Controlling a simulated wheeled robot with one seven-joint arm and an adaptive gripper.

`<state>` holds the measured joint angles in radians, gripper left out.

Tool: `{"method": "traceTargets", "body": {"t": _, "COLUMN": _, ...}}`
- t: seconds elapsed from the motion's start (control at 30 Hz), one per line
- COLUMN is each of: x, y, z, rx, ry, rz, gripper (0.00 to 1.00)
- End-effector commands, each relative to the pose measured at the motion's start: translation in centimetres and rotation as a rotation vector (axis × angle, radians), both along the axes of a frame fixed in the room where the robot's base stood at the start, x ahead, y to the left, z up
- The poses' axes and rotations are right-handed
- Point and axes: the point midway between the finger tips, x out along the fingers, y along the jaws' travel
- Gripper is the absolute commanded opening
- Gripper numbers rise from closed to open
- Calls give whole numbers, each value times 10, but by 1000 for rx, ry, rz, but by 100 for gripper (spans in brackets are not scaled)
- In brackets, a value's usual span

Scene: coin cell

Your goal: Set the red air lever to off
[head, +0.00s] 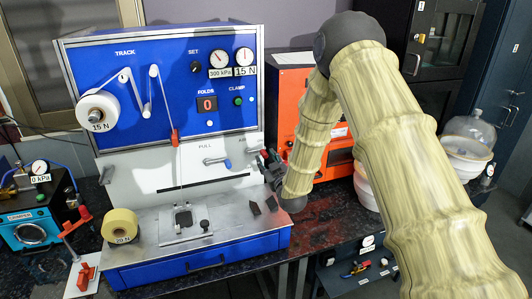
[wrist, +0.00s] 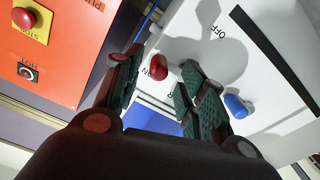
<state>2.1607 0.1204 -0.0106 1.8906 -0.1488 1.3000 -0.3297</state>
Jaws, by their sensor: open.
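The red air lever's knob (wrist: 158,70) shows in the wrist view beside the ON label. The OFF label (wrist: 220,32) stands apart, up and right of it on the white panel. My gripper (wrist: 162,72) is open, with one green-padded finger on either side of the red knob. I cannot tell whether either pad touches it. In the head view my gripper (head: 272,170) is at the right edge of the blue machine's white panel, under the AIR label, and a bit of red (head: 264,154) shows beside it. The rest of the lever is mostly hidden.
A blue-tipped lever (wrist: 236,106) sits close to my right finger; it also shows under PULL in the head view (head: 227,164). The orange cabinet (head: 290,100) with a red STOP button (wrist: 24,17) stands to the right. A metal deck (head: 230,225) lies below.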

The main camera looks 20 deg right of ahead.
Motion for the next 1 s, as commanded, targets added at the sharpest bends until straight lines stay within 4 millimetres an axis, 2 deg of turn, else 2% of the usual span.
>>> {"method": "traceTargets", "body": {"t": 0.1, "x": 16, "y": 0, "z": 2, "rx": 0, "ry": 0, "rz": -1, "gripper": 41}}
{"method": "traceTargets", "body": {"t": 0.3, "x": 31, "y": 0, "z": 1, "rx": 0, "ry": 1, "rz": -1, "gripper": 41}}
{"method": "traceTargets", "body": {"t": 0.67, "x": 34, "y": -2, "z": 0, "rx": 0, "ry": 1, "rz": -3, "gripper": 41}}
{"method": "traceTargets", "body": {"t": 0.8, "x": 34, "y": -2, "z": 0, "rx": 0, "ry": 1, "rz": -3, "gripper": 16}}
{"method": "traceTargets", "body": {"t": 0.9, "x": 34, "y": -2, "z": 0, "rx": 0, "ry": 1, "rz": -3, "gripper": 0}}
{"method": "traceTargets", "body": {"t": 1.0, "x": 34, "y": -2, "z": 0, "rx": 0, "ry": 1, "rz": -3, "gripper": 0}}
